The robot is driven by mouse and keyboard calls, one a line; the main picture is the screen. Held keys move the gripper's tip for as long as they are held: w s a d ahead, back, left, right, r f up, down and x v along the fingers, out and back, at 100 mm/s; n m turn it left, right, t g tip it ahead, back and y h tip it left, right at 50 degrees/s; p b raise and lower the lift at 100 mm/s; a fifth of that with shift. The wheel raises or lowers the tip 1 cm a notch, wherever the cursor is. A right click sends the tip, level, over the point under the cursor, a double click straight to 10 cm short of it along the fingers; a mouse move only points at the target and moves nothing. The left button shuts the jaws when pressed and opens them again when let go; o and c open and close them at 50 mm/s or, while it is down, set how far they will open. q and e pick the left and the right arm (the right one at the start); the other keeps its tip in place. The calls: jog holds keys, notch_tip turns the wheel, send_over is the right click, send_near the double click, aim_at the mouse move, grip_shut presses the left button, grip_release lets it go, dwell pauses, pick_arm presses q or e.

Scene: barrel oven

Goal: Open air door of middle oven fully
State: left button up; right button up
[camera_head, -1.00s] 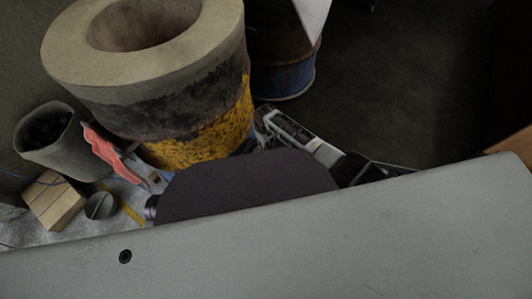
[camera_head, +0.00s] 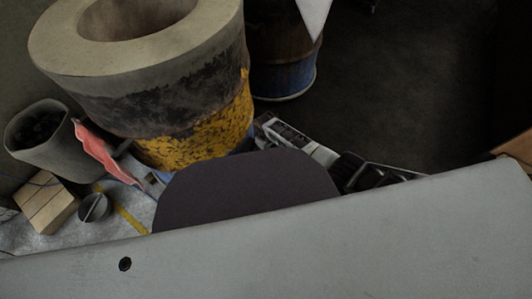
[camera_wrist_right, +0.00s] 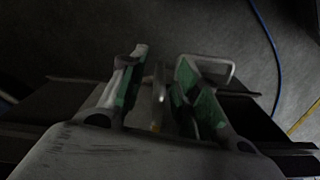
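A barrel oven (camera_head: 190,100) stands at the upper left of the head view, with a thick pale rim, a sooty middle and a worn yellow lower band. I cannot tell whether it is the middle oven. No air door can be made out; the oven's foot is partly hidden by my own dark rounded part. My right arm (camera_head: 300,138) lies low to the right of the oven. In the right wrist view my right gripper (camera_wrist_right: 160,75) has its green-padded fingers apart. A thin metallic strip (camera_wrist_right: 158,98) shows between them, with gaps beside it. My left gripper cannot be made out.
A grey bucket of dark lumps (camera_head: 45,145), a red item (camera_head: 100,150), a wooden block (camera_head: 45,208) and a grey round piece (camera_head: 94,207) lie left of the oven. A blue-banded barrel (camera_head: 285,72) stands behind. Dark floor is clear at right. A blue cable (camera_wrist_right: 274,50) crosses the floor.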

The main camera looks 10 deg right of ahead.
jog(key=shift+f, duration=0.4)
grip_shut()
